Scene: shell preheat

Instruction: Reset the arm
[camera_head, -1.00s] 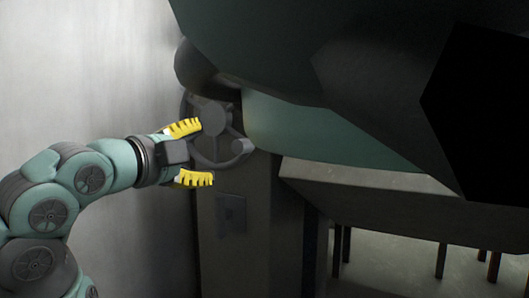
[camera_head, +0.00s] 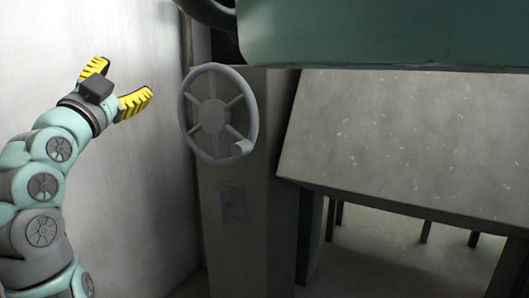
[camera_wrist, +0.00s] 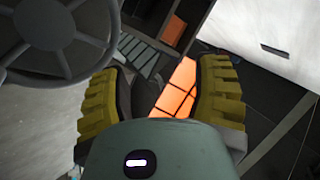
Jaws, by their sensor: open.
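My gripper (camera_head: 118,86) is at the upper left of the head view, with yellow ridged fingers spread apart and nothing between them. It stands in front of the pale wall, left of the grey handwheel (camera_head: 220,137) and clear of it. In the wrist view the gripper (camera_wrist: 160,100) is also open and empty. The handwheel shows at the upper left there (camera_wrist: 62,35). The wheel has several spokes and a small knob at its lower right, on the front of a grey pillar.
The grey pillar (camera_head: 233,255) carries a small plate below the wheel. A grey table-like slab (camera_head: 400,140) is at right, under a large green body (camera_head: 380,30). The pale wall (camera_head: 130,190) is at left. Glowing orange panels (camera_wrist: 178,90) show beyond the fingers.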

